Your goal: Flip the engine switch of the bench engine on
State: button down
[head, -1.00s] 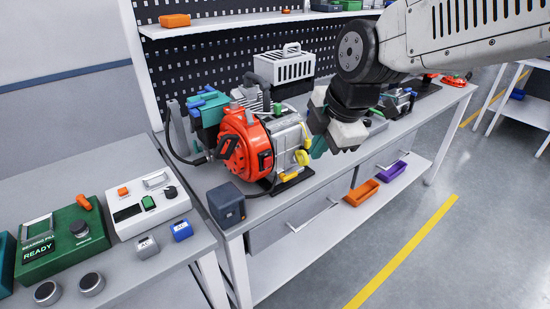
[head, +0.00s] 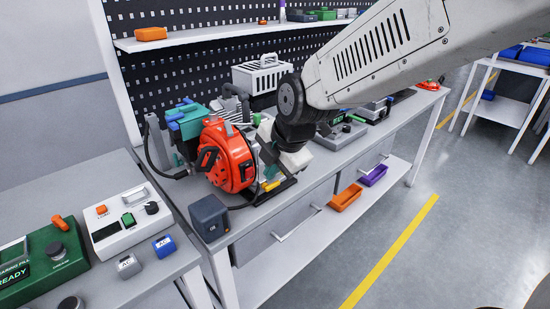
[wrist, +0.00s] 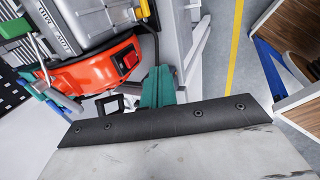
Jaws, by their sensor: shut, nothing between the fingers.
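The bench engine (head: 229,158) sits on the workbench, with an orange-red housing and a grey block behind my gripper. A small dark rocker with a red face, which looks like the engine switch (head: 246,172), is on the housing's side; it also shows in the wrist view (wrist: 127,60). Its on or off position cannot be told. My gripper (head: 270,157) is at the right side of the engine, its teal fingers (wrist: 157,88) shut and empty. In the wrist view the fingertips are just right of the switch and below it, apparently apart from it. My gripper hides part of the engine block.
A dark blue box (head: 209,217) stands at the bench's front left corner. A white slotted case (head: 259,75) is behind the engine. A white control box (head: 125,221) and a green one (head: 45,260) lie on the left table. Open floor (head: 420,250) lies front right.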

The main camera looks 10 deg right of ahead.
aim_at(250, 173)
jog(key=w+a+f, duration=0.3)
jog(key=w, duration=0.1)
jog(key=shift+w, duration=0.4)
jog(key=shift+a, duration=0.1)
jog(key=shift+w+a+r+g, duration=0.15)
jog(key=shift+w+a+g, duration=0.15)
jog(key=shift+w+g, duration=0.1)
jog(key=shift+s, duration=0.1)
jog(key=shift+r, duration=0.8)
